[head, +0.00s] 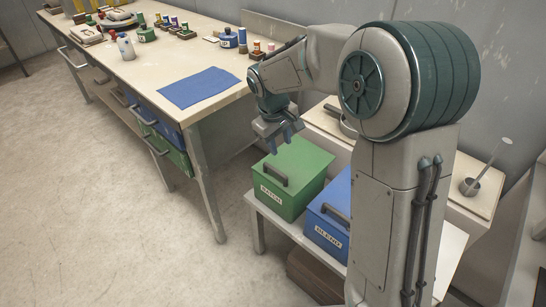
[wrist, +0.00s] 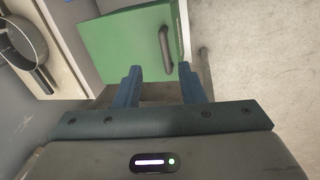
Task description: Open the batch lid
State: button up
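The green batch box (head: 285,192) stands on a low bench, labelled "BATCH" on its front. Its green lid (head: 299,163) is closed and has a dark bar handle (head: 275,175) near the front edge. In the wrist view the lid (wrist: 120,45) and the handle (wrist: 166,50) show beyond my fingers. My gripper (head: 285,146) is above the back part of the lid in the head view. In the wrist view my gripper (wrist: 160,80) has its two blue fingers apart with nothing between them, and the handle lies beyond the fingertips, apart from them.
A blue box (head: 330,219) with a similar handle stands right beside the green one. A pan (wrist: 22,40) lies on the shelf behind. A long workbench (head: 215,35) with a blue cloth (head: 199,87) is to the left. The floor in front is clear.

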jog(key=w+a+f+n, duration=0.1)
jog(key=w+a+f, duration=0.1)
jog(key=w+a, duration=0.1)
send_near(275, 170)
jog(key=f, duration=0.5)
jog(key=w+d+f+b, duration=0.1)
jog(key=f, duration=0.2)
jog(key=shift+w, duration=0.1)
grip_shut()
